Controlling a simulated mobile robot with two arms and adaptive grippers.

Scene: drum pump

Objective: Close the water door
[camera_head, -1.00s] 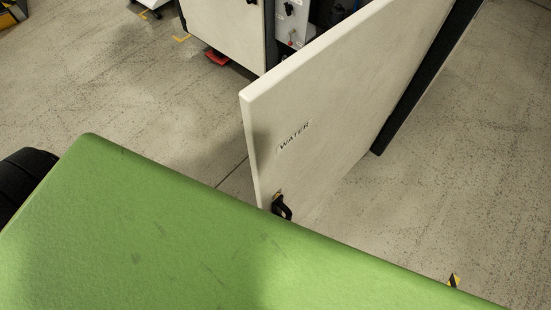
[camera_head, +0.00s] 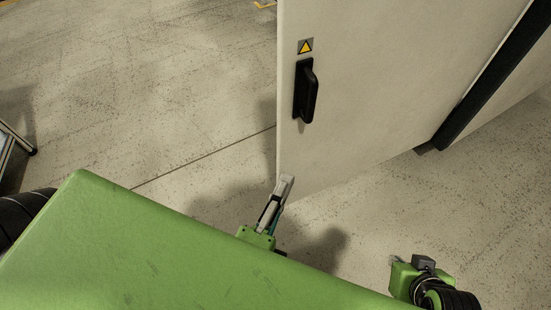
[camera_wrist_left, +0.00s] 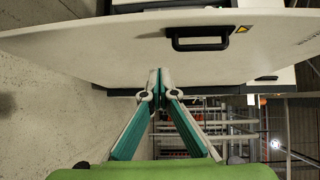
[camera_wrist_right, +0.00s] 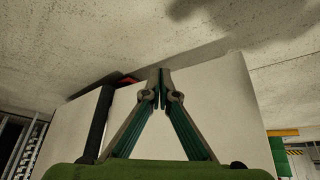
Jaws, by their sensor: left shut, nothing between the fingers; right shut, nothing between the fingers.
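The white water door (camera_head: 385,75) stands open in the head view, with a black handle (camera_head: 305,92) below a yellow warning label (camera_head: 305,46) near its left edge. My left gripper (camera_head: 287,182) is shut and empty, its tips by the door's lower left corner; touching or apart, I cannot tell. In the left wrist view the shut tips (camera_wrist_left: 159,76) lie just beside the edge of the door (camera_wrist_left: 90,42), with the handle (camera_wrist_left: 198,38) beyond. My right gripper is shut and empty in the right wrist view (camera_wrist_right: 161,80), before a white panel (camera_wrist_right: 225,95).
A dark vertical strip (camera_head: 490,75) runs along the door's right side. Speckled floor (camera_head: 130,100) lies open left of the door. A metal-framed thing (camera_head: 12,145) stands at the far left. The left wrist view shows racks (camera_wrist_left: 200,130) behind.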

